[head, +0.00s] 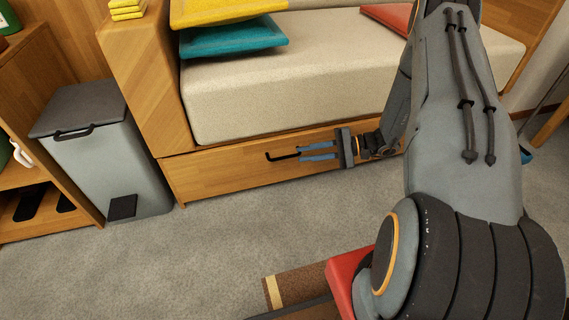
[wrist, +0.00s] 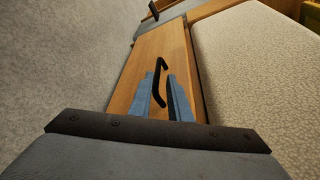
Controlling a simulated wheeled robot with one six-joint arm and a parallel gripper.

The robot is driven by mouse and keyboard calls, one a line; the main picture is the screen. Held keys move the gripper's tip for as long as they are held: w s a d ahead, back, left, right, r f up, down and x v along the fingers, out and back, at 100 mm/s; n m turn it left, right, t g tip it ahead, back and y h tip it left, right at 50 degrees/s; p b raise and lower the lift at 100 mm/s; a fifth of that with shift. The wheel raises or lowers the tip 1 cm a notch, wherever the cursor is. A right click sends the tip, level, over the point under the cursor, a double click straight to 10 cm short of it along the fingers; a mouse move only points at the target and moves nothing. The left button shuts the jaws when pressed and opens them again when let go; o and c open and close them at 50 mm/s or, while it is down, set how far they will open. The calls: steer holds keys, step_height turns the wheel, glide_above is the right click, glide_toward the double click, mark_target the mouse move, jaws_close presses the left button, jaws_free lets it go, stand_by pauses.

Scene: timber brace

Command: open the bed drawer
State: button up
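The bed drawer's wooden front (head: 215,178) runs low under the bed and looks flush with the frame, so shut. Its black bar handle (head: 282,156) is on the front, and shows in the wrist view (wrist: 161,70). My gripper (head: 302,152) is at the right part of the handle, with its two blue fingers apart. In the wrist view my gripper (wrist: 161,78) has the near part of the handle showing between its fingers, with a gap visible. I cannot tell whether a finger touches the handle. My arm hides the drawer's right end.
A grey pedal bin (head: 105,150) stands left of the drawer, beside a wooden shelf (head: 35,120). The beige mattress (head: 300,75) lies above, with yellow and teal cushions (head: 235,38) on it. The carpet (head: 230,240) before the drawer is clear. A brown striped item (head: 300,288) lies near my base.

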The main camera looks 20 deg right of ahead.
mark_target(289, 156)
steer(key=shift+w+a+f, duration=0.2)
steer(key=shift+w+f, duration=0.15)
steer(key=shift+f, duration=0.15)
steer(key=b+x, duration=0.3)
steer(key=x, duration=0.4)
steer(key=shift+r, duration=0.1)
jaws_close()
